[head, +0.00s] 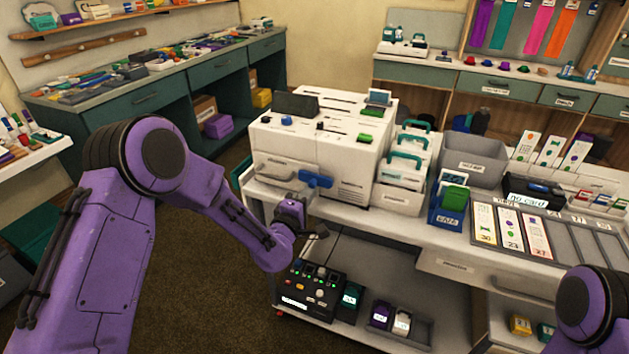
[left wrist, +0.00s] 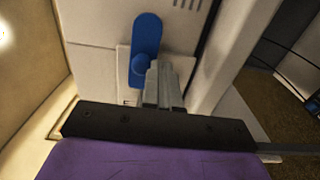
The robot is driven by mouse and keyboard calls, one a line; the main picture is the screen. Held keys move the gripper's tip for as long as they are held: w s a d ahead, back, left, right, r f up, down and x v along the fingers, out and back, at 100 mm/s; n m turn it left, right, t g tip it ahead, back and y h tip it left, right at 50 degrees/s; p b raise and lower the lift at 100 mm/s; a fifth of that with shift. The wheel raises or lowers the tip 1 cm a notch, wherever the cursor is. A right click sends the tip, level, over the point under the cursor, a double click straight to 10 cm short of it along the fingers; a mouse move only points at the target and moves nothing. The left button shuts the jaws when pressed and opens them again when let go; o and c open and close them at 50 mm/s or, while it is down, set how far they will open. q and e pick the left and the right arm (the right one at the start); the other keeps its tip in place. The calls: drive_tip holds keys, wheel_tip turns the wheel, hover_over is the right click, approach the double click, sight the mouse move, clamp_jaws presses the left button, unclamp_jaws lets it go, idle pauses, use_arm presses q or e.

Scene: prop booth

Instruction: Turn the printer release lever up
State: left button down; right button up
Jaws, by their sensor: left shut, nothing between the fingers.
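The blue release lever (head: 315,179) is on the front of the white printer (head: 325,140). In the head view it lies roughly level, with its long part pointing right. In the left wrist view the lever (left wrist: 147,38) has a round hub at one end, on a pale plate. My left gripper (head: 303,197) is just below the lever in the head view. In the left wrist view its fingers (left wrist: 162,82) are shut and empty, close beside the hub. I cannot tell whether they touch it. My right gripper is out of view; only part of that arm shows.
The printer stands on a pale cart (head: 405,222), with white bins (head: 403,165) to its right. A black control box (head: 315,287) sits on the low shelf below my left gripper. Floor (head: 190,300) is open at front left.

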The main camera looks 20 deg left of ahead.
sight(313, 175)
use_arm(q)
drive_tip(key=shift+a+r, duration=0.1)
drive_tip(key=shift+r, duration=0.1)
drive_tip(key=shift+a+r+p, duration=0.15)
drive_tip(key=shift+r+p, duration=0.2)
drive_tip(key=shift+r, duration=0.15)
idle(0.4)
drive_tip(key=shift+r+p, duration=0.4)
drive_tip(key=shift+r, duration=0.2)
drive_tip(key=shift+r+p, duration=0.3)
drive_tip(key=shift+r, duration=0.15)
